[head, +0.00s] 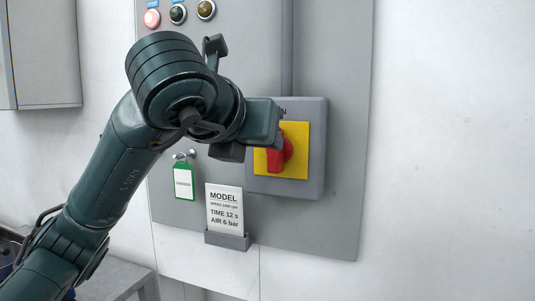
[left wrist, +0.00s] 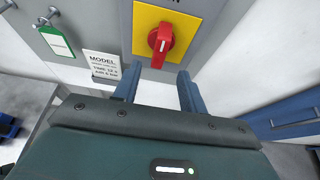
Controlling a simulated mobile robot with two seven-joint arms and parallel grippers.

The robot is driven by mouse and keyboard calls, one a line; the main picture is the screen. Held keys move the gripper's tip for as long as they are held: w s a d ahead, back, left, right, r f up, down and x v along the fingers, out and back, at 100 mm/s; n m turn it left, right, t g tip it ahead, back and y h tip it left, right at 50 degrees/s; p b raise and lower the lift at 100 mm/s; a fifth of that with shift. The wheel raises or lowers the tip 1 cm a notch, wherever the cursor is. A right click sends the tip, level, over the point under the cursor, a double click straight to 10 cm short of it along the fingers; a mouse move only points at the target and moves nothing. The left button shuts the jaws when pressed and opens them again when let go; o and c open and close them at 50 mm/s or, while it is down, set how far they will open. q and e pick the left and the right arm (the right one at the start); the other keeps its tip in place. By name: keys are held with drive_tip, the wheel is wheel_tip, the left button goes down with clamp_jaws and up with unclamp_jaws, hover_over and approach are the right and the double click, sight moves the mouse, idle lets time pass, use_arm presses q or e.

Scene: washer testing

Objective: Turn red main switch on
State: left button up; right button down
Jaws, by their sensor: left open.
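The red main switch (head: 281,154) is a rotary handle on a yellow square plate (head: 299,132), set in a grey box on the wall panel. In the left wrist view the red switch (left wrist: 161,44) shows a white mark on its handle, which points roughly up and down in that picture. My left gripper (head: 263,128) is in front of the box and partly covers the switch and its lettering. In the left wrist view the gripper (left wrist: 158,88) has its two blue fingers apart and empty, just short of the handle. My right gripper is out of view.
A green-framed tag (head: 184,181) hangs left of the switch, beside a white model card (head: 224,208) in a holder. A pink button (head: 152,18) and dark round controls (head: 178,14) are above. The wall to the right is clear.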

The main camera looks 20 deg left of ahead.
use_arm(q)
drive_tip(key=v, duration=0.4)
drive_tip(key=shift+s+r, duration=0.15)
drive_tip(key=shift+s, duration=0.25)
